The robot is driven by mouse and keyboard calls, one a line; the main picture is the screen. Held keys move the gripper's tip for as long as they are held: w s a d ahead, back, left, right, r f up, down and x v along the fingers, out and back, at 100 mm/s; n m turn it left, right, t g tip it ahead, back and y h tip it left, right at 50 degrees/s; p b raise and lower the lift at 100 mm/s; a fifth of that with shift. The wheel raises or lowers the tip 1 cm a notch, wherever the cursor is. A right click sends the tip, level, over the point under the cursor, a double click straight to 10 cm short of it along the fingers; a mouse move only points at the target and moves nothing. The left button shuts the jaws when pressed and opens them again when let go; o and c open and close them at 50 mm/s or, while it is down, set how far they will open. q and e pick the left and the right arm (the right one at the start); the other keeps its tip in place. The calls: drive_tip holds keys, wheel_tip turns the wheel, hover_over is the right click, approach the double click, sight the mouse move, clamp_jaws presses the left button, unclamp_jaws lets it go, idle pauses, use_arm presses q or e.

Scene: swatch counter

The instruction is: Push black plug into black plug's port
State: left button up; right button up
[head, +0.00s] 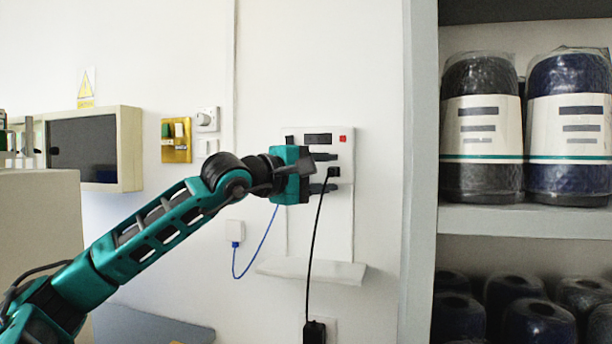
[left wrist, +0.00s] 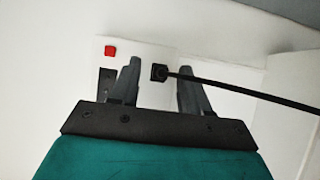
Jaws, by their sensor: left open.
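The black plug (head: 334,172) is at the face of the white wall panel (head: 345,151), with a black cable (head: 313,240) hanging from it. In the left wrist view the black plug (left wrist: 159,72) shows as a small dark square with its cable running off to the right. The port behind it is hidden, and I cannot tell how deep the plug sits. My left gripper (head: 324,172) is open at the panel, one finger above the plug and one below. In the left wrist view its fingers (left wrist: 161,79) stand either side of the plug with gaps. My right gripper is not in view.
A red button (head: 343,138) and a dark label (head: 318,139) are on the panel. A small white shelf (head: 312,271) is below. A blue cable (head: 262,247) hangs nearby, and a black block (head: 314,332) is lower down. Shelving with wrapped rolls (head: 481,180) stands to the right.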

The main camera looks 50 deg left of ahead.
use_arm(q)
drive_tip(key=shift+s+a+f+b, duration=0.1)
drive_tip(key=shift+s+f+b, duration=0.15)
drive_tip(key=shift+b, duration=0.15)
drive_tip(key=s+b, duration=0.3)
drive_tip(key=b, duration=0.2)
drive_tip(key=shift+s+f, duration=0.15)
drive_tip(key=shift+s, duration=0.1)
drive_tip(key=s+b, duration=0.5)
drive_tip(key=s, duration=0.3)
drive_tip(key=shift+s+a+r, duration=0.3)
drive_tip(key=shift+s+r, duration=0.05)
drive_tip(key=shift+s, duration=0.05)
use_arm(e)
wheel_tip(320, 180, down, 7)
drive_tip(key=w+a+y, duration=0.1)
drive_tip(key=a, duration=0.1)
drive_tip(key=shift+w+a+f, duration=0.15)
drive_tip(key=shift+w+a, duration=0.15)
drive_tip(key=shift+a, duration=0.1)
